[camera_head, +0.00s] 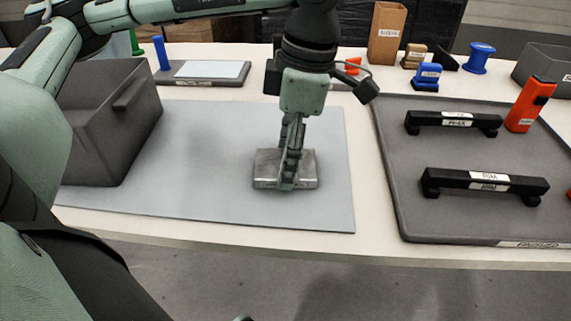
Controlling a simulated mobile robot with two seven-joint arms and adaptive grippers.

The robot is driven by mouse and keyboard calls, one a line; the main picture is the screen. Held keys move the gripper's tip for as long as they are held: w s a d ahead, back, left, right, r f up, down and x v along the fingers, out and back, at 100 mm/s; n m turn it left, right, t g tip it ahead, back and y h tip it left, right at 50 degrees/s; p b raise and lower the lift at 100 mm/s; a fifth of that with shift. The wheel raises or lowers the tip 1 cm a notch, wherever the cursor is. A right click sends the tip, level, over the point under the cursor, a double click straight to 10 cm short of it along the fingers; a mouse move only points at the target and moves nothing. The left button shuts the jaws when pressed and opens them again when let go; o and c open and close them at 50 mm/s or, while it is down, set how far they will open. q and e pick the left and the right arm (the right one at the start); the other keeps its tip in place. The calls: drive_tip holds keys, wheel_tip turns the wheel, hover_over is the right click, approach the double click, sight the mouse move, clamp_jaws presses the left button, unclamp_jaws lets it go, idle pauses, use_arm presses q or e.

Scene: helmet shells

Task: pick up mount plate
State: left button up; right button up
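The mount plate (306,168) looks like a small, flat silver-grey metal block. It lies on the light grey mat (200,180), right of the mat's middle. My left gripper (289,172) points straight down over the plate, its fingers crossing the plate's middle and reaching its front edge. The fingers line up one behind the other in this view, so the gap between them and any contact with the plate are hidden. The plate appears to rest flat on the mat. My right gripper is not in view.
A dark grey bin (110,125) stands on the mat's left. A grey tray (480,215) on the right holds two black handles (485,184) and an orange block (530,104). Blue parts and a brown box (387,33) stand along the back. The mat before the plate is clear.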

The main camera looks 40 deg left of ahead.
use_arm(q)
drive_tip(key=c, duration=0.9)
drive_tip(key=shift+c, duration=0.8)
drive_tip(key=shift+r, duration=0.1)
